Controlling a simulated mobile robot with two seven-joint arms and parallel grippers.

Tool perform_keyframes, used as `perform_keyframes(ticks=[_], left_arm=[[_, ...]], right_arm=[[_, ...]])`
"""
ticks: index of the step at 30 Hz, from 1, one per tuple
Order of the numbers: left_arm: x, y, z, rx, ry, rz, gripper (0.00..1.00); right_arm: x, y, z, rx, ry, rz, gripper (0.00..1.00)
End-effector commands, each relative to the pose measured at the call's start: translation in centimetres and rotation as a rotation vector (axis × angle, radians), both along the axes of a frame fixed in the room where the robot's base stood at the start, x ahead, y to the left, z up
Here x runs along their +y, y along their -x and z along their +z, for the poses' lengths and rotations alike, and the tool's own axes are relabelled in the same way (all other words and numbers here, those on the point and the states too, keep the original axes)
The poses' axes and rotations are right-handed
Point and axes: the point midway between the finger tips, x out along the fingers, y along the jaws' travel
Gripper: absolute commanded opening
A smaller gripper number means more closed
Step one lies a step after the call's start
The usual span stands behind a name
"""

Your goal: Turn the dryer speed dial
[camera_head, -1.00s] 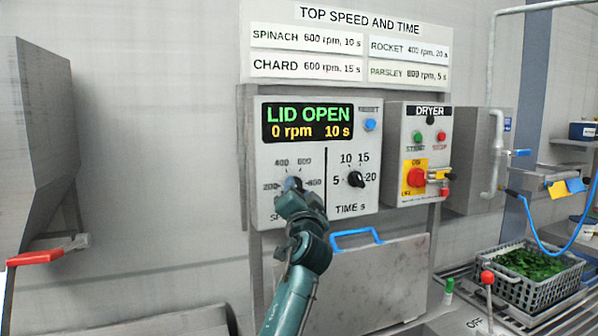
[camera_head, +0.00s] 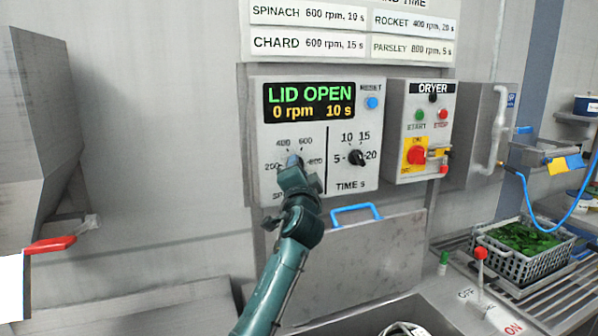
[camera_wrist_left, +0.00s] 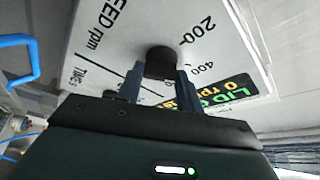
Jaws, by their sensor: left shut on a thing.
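The dryer control panel (camera_head: 262,190) is on the wall, with a display (camera_head: 308,102) reading LID OPEN, 0 rpm, 10 s. The speed dial sits at its lower left, under the 200 to 800 marks. My left gripper (camera_head: 294,163) is at this dial and hides most of it in the head view. In the left wrist view, the dark round speed dial (camera_wrist_left: 160,62) is between the two fingers of my left gripper (camera_wrist_left: 159,76), which is shut on it. The dial's pointer is hidden, so its setting cannot be told. My right gripper is not in view.
The time dial (camera_head: 356,157) is just right of the speed dial, with the reset button (camera_head: 371,102) above. A box with a red-and-yellow switch (camera_head: 417,155) is further right. Below are a lid with a blue handle (camera_head: 356,214) and a crate of greens (camera_head: 515,262).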

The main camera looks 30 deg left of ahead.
Motion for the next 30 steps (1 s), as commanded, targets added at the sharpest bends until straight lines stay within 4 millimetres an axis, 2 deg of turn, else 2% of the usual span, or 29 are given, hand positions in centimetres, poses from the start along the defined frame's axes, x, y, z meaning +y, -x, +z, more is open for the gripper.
perform_keyframes(ticks=[2,3,11,18,22,26,30], left_arm=[[0.0,0.0,0.0,0.0,-0.001,-0.001,0.14],[0.0,0.0,0.0,0.0,-0.001,-0.001,0.38],[0.0,0.0,0.0,0.0,0.0,0.0,0.58],[-0.1,0.1,0.0,0.0,0.0,0.0,0.58],[-0.5,0.8,-0.3,0.0,0.0,0.0,0.58],[-1.5,2.7,-0.9,-0.001,0.0,-0.001,0.58],[-3.0,5.4,-1.6,-0.001,0.002,-0.003,0.58]], right_arm=[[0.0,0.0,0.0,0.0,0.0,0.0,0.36],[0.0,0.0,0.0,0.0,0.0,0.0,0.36],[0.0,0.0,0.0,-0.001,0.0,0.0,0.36],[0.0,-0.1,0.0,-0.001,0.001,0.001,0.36],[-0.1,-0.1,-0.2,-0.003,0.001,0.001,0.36],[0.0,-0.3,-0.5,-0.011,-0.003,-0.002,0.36],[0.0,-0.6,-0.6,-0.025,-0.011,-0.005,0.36]])
